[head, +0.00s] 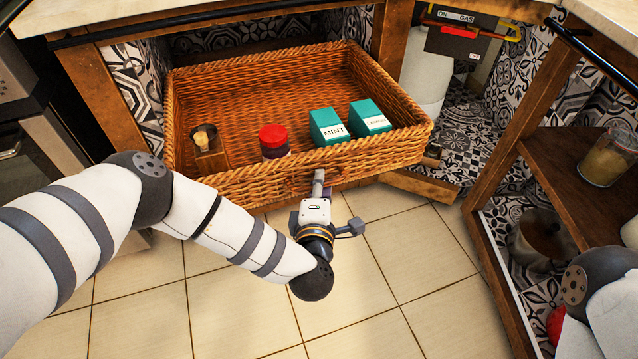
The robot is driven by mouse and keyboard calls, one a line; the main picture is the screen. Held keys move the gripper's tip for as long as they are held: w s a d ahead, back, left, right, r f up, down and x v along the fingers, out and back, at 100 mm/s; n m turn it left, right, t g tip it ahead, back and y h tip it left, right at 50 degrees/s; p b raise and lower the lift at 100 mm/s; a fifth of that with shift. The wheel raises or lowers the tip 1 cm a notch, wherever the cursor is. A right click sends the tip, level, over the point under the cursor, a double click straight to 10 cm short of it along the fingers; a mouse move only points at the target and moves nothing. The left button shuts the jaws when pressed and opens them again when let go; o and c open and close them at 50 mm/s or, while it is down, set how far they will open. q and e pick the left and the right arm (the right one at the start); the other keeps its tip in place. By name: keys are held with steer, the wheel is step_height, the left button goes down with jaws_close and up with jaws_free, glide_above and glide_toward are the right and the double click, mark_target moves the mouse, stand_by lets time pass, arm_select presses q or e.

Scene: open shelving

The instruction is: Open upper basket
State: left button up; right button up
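The upper basket (230,183), a brown wicker drawer, stands pulled out from under the counter, its inside in plain view. It holds two teal boxes, one marked MINT (327,127) and a second one (370,117) beside it, a red-lidded jar (273,140), and a small wooden item (208,140) at the left. My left gripper (319,182) is at the middle of the basket's front wall, by a dark handle (334,174). Its fingers look close together, but whether they grip the handle is unclear. My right gripper is out of view; only part of my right arm shows at lower right.
An open wooden shelf unit (560,165) at right holds a glass jar (608,157) and a pot (543,240). Tiled floor (390,290) in front is clear.

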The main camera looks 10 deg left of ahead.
arm_select(q)
steer(key=v, duration=1.2)
